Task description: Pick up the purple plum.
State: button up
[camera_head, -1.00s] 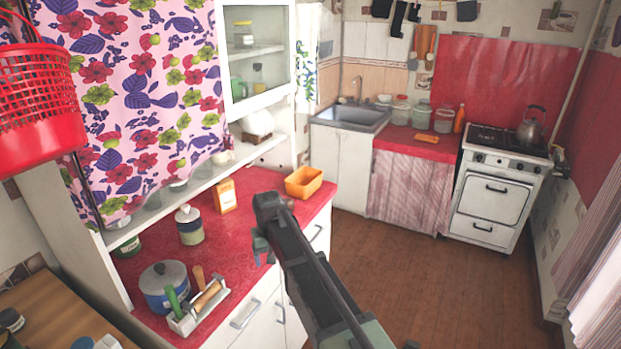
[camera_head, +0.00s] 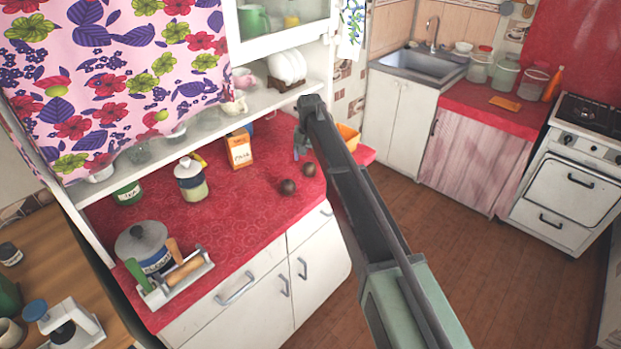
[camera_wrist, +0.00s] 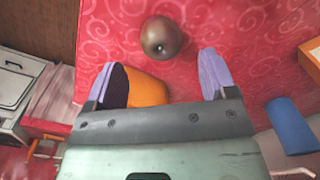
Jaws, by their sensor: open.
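Two small dark, round, brownish fruits lie on the red counter (camera_head: 240,225) in the head view, one nearer the front (camera_head: 287,187) and one behind it to the right (camera_head: 309,169). I cannot tell which is the purple plum. In the wrist view one round brownish fruit (camera_wrist: 161,38) with a small dark dimple lies beyond my fingertips, apart from them. My gripper (camera_wrist: 158,58) is open and empty, its two purple-padded fingers spread wide. In the head view its fingers are partly hidden by my arm, just above and behind the fruits.
An orange carton (camera_head: 239,150), a lidded jar (camera_head: 190,180), a pot (camera_head: 145,243) and a utensil rack (camera_head: 176,284) stand to the left. The front counter is clear.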

aim_at(310, 164)
notch_tip(310, 164, down, 6)
jog(key=b, duration=0.5)
jog(key=shift+f, duration=0.1)
jog(key=shift+r, duration=0.25)
jog(key=shift+c, duration=0.4)
jog(key=c, duration=0.9)
notch_tip(310, 164, up, 20)
jog(key=p, duration=2)
